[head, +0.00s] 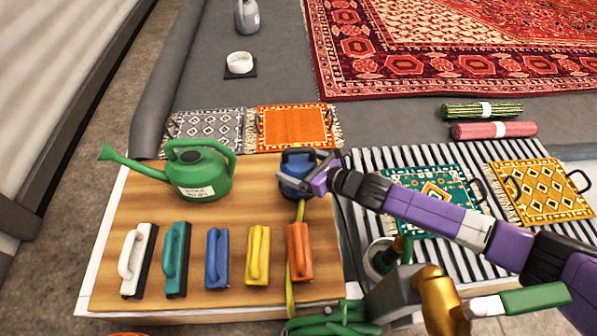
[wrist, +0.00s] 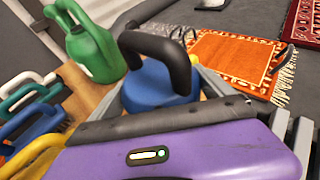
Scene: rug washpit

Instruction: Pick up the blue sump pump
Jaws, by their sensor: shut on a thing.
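The blue sump pump (head: 296,184) with a black arched handle stands at the right side of the wooden board, partly hidden by my gripper. It also shows in the wrist view (wrist: 152,86), upright, just beyond my purple wrist. My gripper (head: 318,181) comes in from the right and is shut on the pump, with grey fingers on either side of its body. The fingertips are partly hidden behind the pump. I cannot tell whether the pump's base touches the board.
A green watering can (head: 203,178) stands left of the pump on the wooden board (head: 130,215). Several handled brushes (head: 217,262) line the board's front. A yellow strap (head: 291,290) runs down from the pump. Small rugs with handles (head: 295,128) lie behind and to the right.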

